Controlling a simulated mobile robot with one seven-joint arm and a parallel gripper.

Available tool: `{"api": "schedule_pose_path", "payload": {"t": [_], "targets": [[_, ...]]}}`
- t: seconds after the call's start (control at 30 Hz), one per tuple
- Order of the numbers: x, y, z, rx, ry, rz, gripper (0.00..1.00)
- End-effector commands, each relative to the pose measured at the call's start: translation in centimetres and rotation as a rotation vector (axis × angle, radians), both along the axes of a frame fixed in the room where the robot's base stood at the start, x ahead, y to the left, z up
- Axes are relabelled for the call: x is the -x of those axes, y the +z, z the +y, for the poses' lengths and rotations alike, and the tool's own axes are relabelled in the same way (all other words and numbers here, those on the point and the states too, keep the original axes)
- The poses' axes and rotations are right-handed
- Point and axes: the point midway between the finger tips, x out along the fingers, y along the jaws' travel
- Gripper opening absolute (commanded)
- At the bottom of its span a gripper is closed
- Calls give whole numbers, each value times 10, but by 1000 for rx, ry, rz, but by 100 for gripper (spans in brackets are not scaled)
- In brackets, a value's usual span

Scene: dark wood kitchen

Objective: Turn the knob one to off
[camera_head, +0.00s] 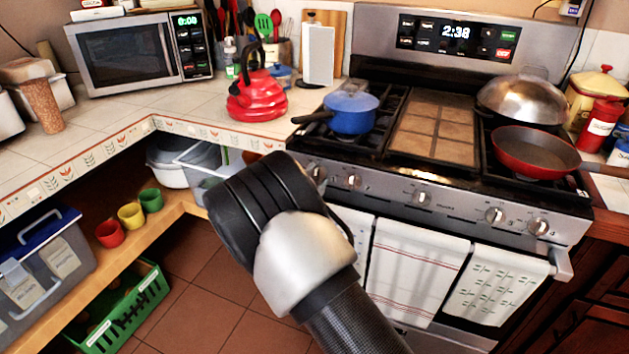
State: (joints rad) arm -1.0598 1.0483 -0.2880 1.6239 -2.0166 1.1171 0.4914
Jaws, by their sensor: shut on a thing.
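The stove (440,185) has a row of several silver knobs along its front panel. The leftmost visible knob (318,173) shows just right of the dark end of my arm, with another knob (354,181) beside it. Further right are a middle knob (422,197) and two more, an inner one (494,215) and an outer one (538,226). I cannot read which is knob one or how the knobs are turned. My arm rises from the bottom centre and covers the stove's left front corner. My gripper's fingers do not show, so any contact with a knob is hidden.
A blue pot (350,113) sits on the left burners, and a red pan (535,152) and domed wok (520,98) on the right. A red kettle (257,97) stands on the left counter. Towels (415,268) hang from the oven handle. Floor shows at left.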

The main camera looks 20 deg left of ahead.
Motion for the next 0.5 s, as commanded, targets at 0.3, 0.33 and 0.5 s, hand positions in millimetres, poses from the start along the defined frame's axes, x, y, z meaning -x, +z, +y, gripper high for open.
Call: {"api": "schedule_pose_path", "payload": {"t": [0.3, 0.33, 0.5], "targets": [[0, -1, 0, -2, 0, 1, 47], [0, 0, 0, -2, 0, 1, 52], [0, 0, 0, -1, -1, 1, 54]]}}
